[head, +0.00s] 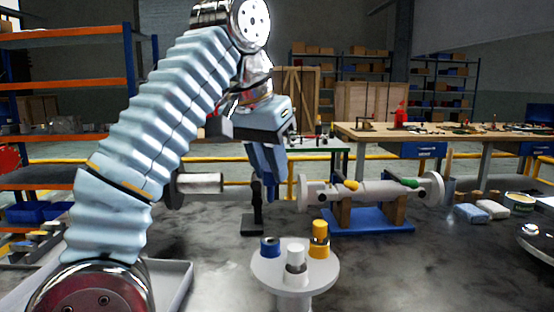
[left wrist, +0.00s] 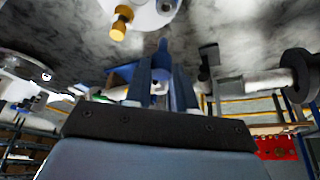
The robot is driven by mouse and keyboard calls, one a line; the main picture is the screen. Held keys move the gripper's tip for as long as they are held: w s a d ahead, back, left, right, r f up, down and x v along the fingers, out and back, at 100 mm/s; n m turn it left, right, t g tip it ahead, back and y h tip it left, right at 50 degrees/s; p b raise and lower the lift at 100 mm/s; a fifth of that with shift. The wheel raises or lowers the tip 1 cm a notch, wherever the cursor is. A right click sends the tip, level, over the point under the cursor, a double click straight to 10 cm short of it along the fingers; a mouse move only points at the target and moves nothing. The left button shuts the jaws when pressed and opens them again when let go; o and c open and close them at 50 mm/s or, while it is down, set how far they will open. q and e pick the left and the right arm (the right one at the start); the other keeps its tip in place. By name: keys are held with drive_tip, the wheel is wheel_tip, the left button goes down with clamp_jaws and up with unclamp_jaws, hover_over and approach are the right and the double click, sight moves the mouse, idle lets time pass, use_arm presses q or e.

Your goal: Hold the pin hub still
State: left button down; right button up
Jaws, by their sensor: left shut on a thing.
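My left gripper (head: 267,172) points down over the bench, between the two shaft ends. Its fingers, also in the left wrist view (left wrist: 162,85), are closed around a slim blue piece (left wrist: 163,47), whose end sticks out past the fingertips. A pale round flange (head: 302,193) on the end of the right shaft (head: 378,192) is close to the fingers on their right. I cannot tell whether this is the pin hub or whether the blue piece touches it. A dark disc (left wrist: 300,75) is on the left shaft (head: 200,183). My right gripper is out of view.
A round pale stand (head: 268,268) in front holds a blue ring (head: 270,247), a white-and-grey piece (head: 296,259) and a yellow piece (head: 320,239). A black post (head: 252,225) stands below the gripper. A blue base (head: 370,222) supports the right shaft. Bench space at front right is clear.

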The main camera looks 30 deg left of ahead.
use_arm(q)
drive_tip(key=shift+f, duration=0.1)
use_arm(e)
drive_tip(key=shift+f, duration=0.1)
use_arm(q)
drive_tip(key=shift+s+f+b, duration=0.1)
drive_tip(key=shift+f+b, duration=1)
drive_tip(key=shift+f, duration=0.15)
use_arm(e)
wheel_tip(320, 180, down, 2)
